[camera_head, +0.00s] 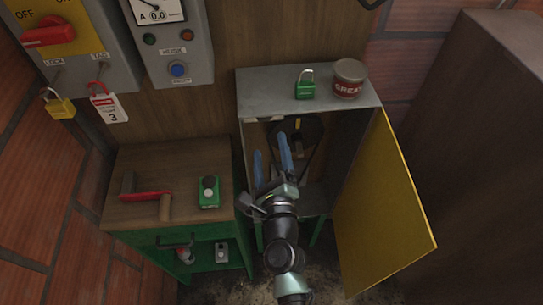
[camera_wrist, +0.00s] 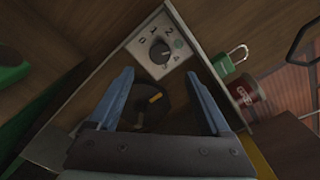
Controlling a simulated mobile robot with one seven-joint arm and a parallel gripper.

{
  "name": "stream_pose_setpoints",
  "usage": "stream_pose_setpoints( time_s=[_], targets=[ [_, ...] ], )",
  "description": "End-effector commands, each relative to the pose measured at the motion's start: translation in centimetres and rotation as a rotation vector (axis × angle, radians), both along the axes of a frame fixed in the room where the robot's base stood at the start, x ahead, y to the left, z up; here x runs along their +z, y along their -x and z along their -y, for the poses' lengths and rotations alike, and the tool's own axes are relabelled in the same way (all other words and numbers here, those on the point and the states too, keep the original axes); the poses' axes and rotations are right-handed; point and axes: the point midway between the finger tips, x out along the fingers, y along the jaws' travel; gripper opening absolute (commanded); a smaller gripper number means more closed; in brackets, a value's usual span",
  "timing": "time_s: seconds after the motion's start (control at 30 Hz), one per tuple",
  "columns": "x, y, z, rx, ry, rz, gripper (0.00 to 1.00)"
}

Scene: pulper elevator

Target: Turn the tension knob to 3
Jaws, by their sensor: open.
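A dark round knob (camera_wrist: 159,53) sits on a pale plate with markings around it, at the upper middle of the wrist view. A 2 is legible, with a greenish mark to its right. The knob's exact setting is too small to read. I cannot pick the knob out in the head view. My gripper (camera_wrist: 159,75) is open, with two blue fingers spread apart. The knob shows beyond the fingertips, between them in the picture, and nothing is held. In the head view my gripper (camera_head: 270,146) reaches into the opening of the grey cabinet (camera_head: 270,82).
The cabinet's yellow door (camera_head: 385,205) stands open at the right. A dark wheel (camera_wrist: 150,103) is inside. A green padlock (camera_head: 305,85) and red tin (camera_head: 349,78) stand on top. A wooden-topped green bench (camera_head: 150,210) is at the left, below a control panel (camera_head: 175,45).

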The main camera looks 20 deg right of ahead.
Motion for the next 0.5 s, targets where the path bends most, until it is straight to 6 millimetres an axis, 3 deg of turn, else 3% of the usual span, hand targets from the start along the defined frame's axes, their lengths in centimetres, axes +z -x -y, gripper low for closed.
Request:
stream_pose_setpoints(
  time_s=[0.2, 0.5],
  targets=[
    [0.0, 2.2, -0.5, -0.001, 0.000, -0.001, 0.82],
    [0.0, 2.6, -0.7, 0.000, -0.002, 0.001, 0.82]
  ],
)
